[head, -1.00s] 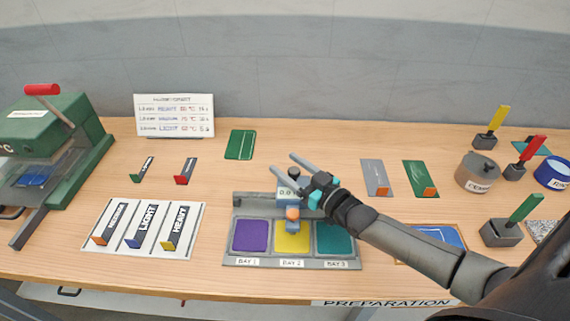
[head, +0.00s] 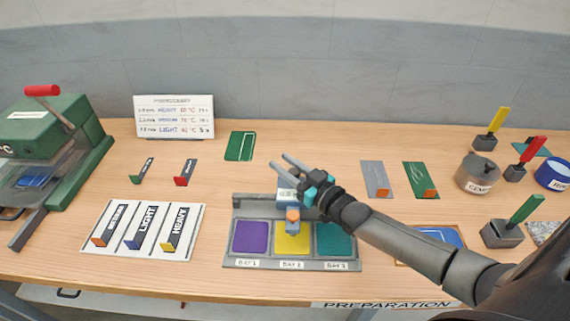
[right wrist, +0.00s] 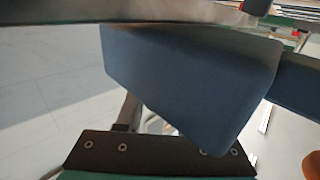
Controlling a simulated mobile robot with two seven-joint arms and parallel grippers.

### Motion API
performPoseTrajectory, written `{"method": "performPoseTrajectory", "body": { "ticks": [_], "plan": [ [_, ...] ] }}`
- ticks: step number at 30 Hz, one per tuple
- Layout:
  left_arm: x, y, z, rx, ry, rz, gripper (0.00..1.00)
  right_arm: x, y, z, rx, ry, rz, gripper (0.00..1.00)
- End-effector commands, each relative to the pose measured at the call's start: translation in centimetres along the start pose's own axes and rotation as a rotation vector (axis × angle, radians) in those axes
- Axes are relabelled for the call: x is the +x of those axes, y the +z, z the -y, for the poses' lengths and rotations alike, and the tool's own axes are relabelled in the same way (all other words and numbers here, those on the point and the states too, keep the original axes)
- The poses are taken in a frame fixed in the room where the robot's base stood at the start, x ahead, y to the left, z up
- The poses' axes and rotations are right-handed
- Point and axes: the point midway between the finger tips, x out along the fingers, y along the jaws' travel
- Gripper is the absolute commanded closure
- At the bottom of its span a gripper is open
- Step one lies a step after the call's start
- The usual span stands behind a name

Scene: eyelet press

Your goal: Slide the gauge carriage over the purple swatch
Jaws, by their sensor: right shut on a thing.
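The gauge carriage (head: 293,221) is a blue-grey block with an orange knob and a small display. It sits on the gauge's grey base (head: 232,260), at the back of the yellow swatch (head: 291,241), the middle one. The purple swatch (head: 250,237) lies to its left and the teal swatch (head: 335,238) to its right. My right gripper (head: 279,160) reaches over the carriage from the right and is shut on its upper part, hiding some of it. In the right wrist view a large blue-grey block (right wrist: 190,80) fills the middle. My left gripper is not in view.
A card with labelled strips (head: 95,246) lies left of the gauge. A green press (head: 50,140) stands at far left. Pots and upright coloured handles (head: 497,120) stand at right. The space above the purple swatch looks clear.

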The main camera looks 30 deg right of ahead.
Motion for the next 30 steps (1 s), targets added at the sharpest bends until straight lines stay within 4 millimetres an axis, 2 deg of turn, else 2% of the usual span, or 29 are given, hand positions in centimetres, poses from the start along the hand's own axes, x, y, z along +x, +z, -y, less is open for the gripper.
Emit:
{"method": "performPoseTrajectory", "body": {
  "ticks": [1,3,4,30],
  "plan": [
    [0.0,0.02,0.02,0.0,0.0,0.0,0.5,-0.01,0.01,0.0,0.0,0.0,0.0,0.91],
    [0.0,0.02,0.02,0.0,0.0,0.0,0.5,-0.01,0.01,0.01,0.0,0.0,0.0,0.99],
    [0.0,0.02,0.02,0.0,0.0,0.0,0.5,-0.02,0.01,0.0,0.0,0.0,0.0,1.0],
    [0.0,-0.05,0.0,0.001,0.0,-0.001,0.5,-0.01,0.01,0.01,0.0,0.0,0.0,1.0]
  ]
}}
